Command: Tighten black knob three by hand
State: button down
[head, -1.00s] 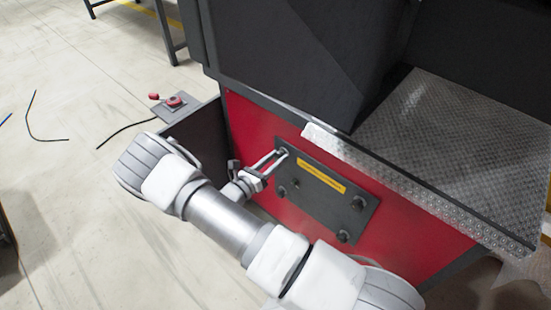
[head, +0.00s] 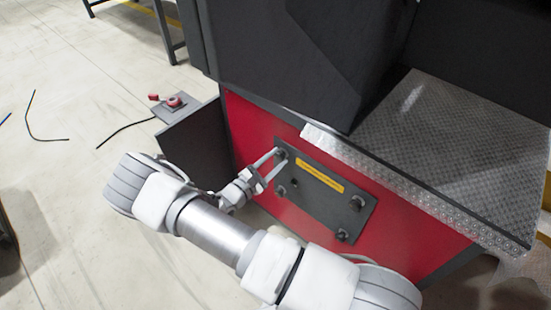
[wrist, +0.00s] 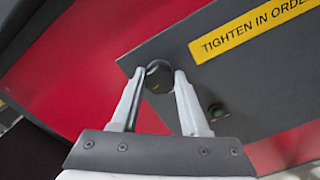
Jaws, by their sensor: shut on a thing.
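A dark grey plate with a yellow label (head: 319,177) is mounted on a red machine front (head: 243,125). Black knobs sit near its corners. My gripper (head: 275,159) reaches the upper-left knob (head: 281,153). In the wrist view its two fingers (wrist: 158,82) are shut on that black knob (wrist: 158,76), one on each side. The lower-left knob (head: 281,190), the upper-right knob (head: 357,202) and the lower-right knob (head: 342,234) are free of the gripper. The label reads "TIGHTEN IN ORDER" (wrist: 255,30) in the wrist view, cut off at the edge. No knob numbers are readable.
A tread-plate ledge (head: 455,150) juts out above the panel on the right. A dark box (head: 190,140) stands to the left of the red front. A red device on a small plate (head: 173,103) lies by it, with a cable. The floor at left is mostly clear.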

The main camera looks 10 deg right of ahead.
jog(key=m, duration=0.3)
jog(key=shift+f+m, duration=0.1)
jog(key=shift+m, duration=0.3)
jog(key=shift+a+m+p, duration=0.1)
jog(key=shift+m+p, duration=0.3)
jog(key=shift+m, duration=1.4)
jog(key=shift+c, duration=2)
grip_release()
jog(key=shift+s, duration=0.1)
jog(key=p+v, duration=0.2)
jog(key=v, duration=1.5)
